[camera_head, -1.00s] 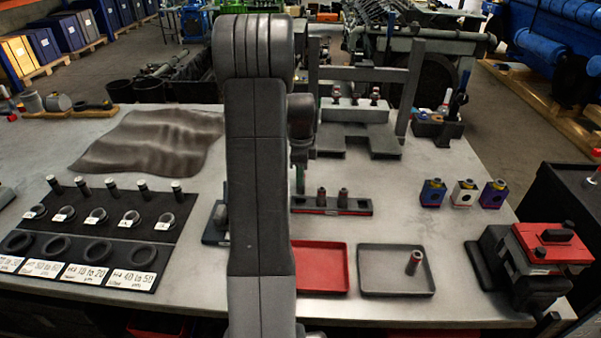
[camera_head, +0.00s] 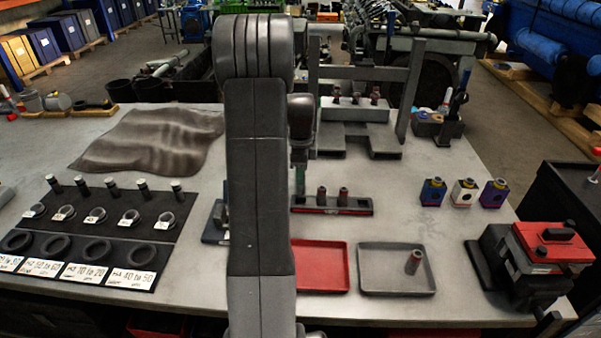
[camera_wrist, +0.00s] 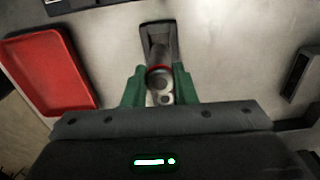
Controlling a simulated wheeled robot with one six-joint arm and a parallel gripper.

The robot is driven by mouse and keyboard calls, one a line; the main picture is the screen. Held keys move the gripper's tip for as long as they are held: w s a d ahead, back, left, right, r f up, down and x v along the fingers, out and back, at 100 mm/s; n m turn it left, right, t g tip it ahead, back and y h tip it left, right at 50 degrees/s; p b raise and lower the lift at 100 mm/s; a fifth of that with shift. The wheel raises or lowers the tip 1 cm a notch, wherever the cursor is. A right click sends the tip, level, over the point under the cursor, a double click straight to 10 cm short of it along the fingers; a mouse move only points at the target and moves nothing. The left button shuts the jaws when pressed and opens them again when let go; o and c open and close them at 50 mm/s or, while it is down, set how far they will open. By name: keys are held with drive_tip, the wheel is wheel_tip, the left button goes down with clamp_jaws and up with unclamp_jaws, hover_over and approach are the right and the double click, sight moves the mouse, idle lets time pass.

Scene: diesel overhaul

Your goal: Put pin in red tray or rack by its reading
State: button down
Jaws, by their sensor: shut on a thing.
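My gripper (camera_wrist: 159,78), with green fingers, is shut on a pin (camera_wrist: 161,94) in the wrist view. The pin is grey and round-ended, with a red band. A dark stand (camera_wrist: 158,32) lies just beyond it; I cannot tell whether they touch. In the head view my arm hides the held pin and most of the gripper. The red tray (camera_head: 322,284) is empty, right of my arm; it also shows at left in the wrist view (camera_wrist: 48,75). The dark rack (camera_head: 358,208) behind it holds two upright pins (camera_head: 332,194). No reading is legible.
A grey tray (camera_head: 385,291) holds one standing pin (camera_head: 413,262). A black board (camera_head: 120,232) with rings, pins and labels lies left. A grey frame (camera_head: 402,100) stands behind the rack. Three coloured blocks (camera_head: 464,193) and a red-topped machine (camera_head: 548,242) are at right.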

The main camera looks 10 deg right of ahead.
drive_tip(key=shift+f, duration=0.4)
drive_tip(key=shift+f+b, duration=0.15)
drive_tip(key=shift+b, duration=0.15)
drive_tip(key=shift+f+b, duration=0.3)
drive_tip(key=shift+f, duration=0.15)
drive_tip(key=shift+f, duration=0.25)
drive_tip(key=shift+f+b, duration=0.35)
drive_tip(key=shift+b, duration=0.05)
drive_tip(key=shift+f, duration=0.1)
idle(0.5)
drive_tip(key=shift+f+b, duration=0.4)
drive_tip(key=shift+f, duration=0.1)
drive_tip(key=shift+f+b, duration=0.3)
drive_tip(key=shift+f, duration=0.1)
idle(0.4)
